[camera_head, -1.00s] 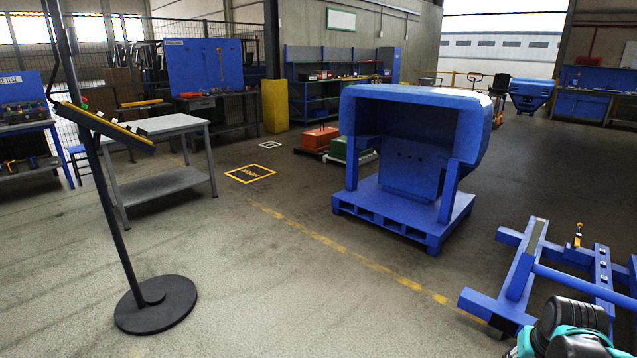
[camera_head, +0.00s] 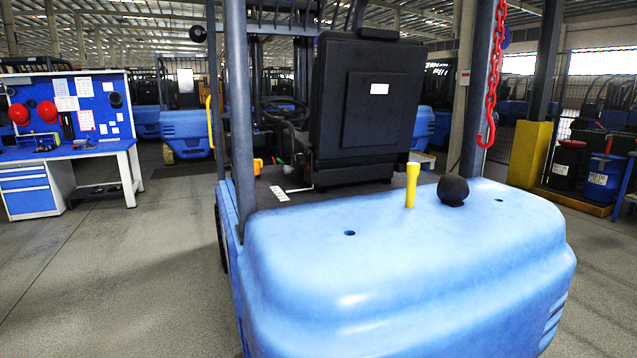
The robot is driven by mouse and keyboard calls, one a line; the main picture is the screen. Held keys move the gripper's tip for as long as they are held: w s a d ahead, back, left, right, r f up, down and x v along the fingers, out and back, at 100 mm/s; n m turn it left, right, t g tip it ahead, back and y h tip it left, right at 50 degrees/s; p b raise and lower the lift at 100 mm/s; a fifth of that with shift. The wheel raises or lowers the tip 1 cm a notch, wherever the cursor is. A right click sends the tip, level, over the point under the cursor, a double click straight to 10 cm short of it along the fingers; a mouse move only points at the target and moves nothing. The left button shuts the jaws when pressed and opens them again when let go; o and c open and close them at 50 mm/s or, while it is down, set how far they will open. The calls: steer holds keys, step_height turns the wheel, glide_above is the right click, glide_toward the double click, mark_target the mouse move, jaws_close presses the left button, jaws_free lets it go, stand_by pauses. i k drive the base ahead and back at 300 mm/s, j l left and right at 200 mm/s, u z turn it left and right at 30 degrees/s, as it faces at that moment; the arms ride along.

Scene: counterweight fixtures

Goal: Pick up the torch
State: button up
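A yellow upright object (camera_head: 411,186), narrow with a wider top and shaped like a torch, stands on the blue rear counterweight (camera_head: 400,270) of a forklift. A dark round knob or ball (camera_head: 453,190) sits just to its right, apart from it. My gripper is not in this view, so its state does not show.
The counterweight fills the front. A black seat back (camera_head: 365,100) stands behind the yellow object. A red chain with a hook (camera_head: 494,85) hangs at the right post. A workbench (camera_head: 65,150) stands at left, and drums (camera_head: 603,178) at right. Floor is clear at left.

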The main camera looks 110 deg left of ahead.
mark_target(413, 169)
steer(key=u, duration=2.1)
